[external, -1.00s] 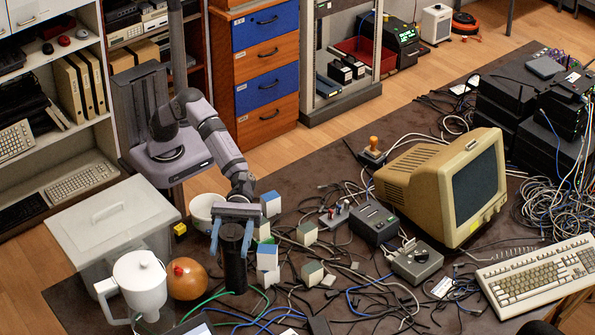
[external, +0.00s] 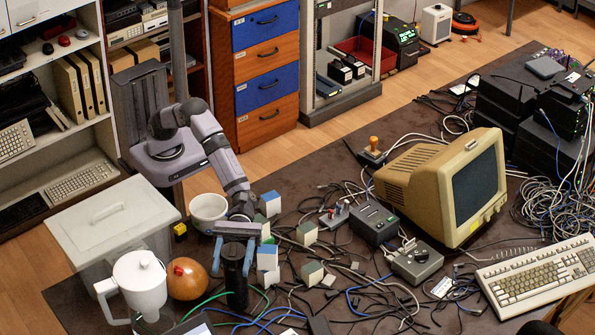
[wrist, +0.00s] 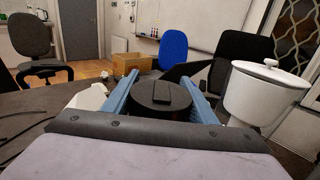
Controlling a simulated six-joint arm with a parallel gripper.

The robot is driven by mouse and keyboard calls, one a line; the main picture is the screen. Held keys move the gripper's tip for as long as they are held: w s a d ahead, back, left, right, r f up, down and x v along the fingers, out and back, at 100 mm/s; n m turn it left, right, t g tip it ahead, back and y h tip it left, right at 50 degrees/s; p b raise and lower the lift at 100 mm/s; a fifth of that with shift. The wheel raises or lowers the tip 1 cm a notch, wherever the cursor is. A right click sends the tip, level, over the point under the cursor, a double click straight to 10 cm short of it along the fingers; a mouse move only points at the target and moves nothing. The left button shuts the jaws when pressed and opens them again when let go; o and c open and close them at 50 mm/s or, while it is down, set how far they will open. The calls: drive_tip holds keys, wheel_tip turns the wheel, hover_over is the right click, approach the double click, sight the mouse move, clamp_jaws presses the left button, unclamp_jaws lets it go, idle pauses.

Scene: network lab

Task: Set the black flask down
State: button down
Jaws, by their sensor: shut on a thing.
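The black flask (external: 236,284) is an upright dark cylinder near the front left of the table in the external view. My gripper (external: 233,262) is shut on its upper part, with one blue finger on each side. In the wrist view, the flask's round black lid (wrist: 160,97) sits between the two blue fingers. The flask's base is low among the cables. I cannot tell for certain whether it touches the table.
An orange round jar (external: 187,280) and a white pitcher (external: 140,285) stand left of the flask. A white bowl (external: 208,210) is behind it. The dark tabletop (external: 300,180) is clearer toward the back.

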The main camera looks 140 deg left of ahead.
sight(233, 271)
drive_tip(key=shift+f, duration=1.55)
drive_tip(key=c, duration=1.2)
unclamp_jaws()
drive_tip(key=shift+f, duration=0.25)
drive_tip(key=o, duration=0.5)
drive_tip(key=shift+r, duration=0.1)
drive_tip(key=shift+c, duration=0.2)
drive_tip(key=shift+r, duration=0.15)
drive_tip(key=b+v, duration=0.2)
drive_tip(key=v, duration=1)
